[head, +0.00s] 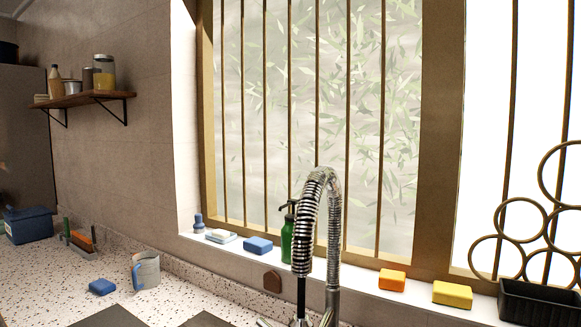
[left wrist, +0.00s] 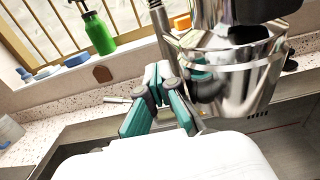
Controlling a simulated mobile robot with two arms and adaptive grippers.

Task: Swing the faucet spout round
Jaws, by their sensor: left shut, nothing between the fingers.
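The faucet spout (head: 310,215) is a tall chrome arch wrapped in a spring, in the lower middle of the head view. Its dark spray end hangs on the left side of the arch, and the lower right leg is chrome. My left gripper (left wrist: 160,82) shows in the left wrist view with teal fingers shut and nothing between them. A large shiny metal body (left wrist: 235,65) is close on its right; I cannot tell which part it is or whether the fingers touch it. The left gripper is outside the head view. My right gripper is in neither view.
A green soap bottle (head: 287,240) stands on the windowsill behind the spout, with a blue sponge (head: 258,245) and an orange sponge (head: 392,280) to either side.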

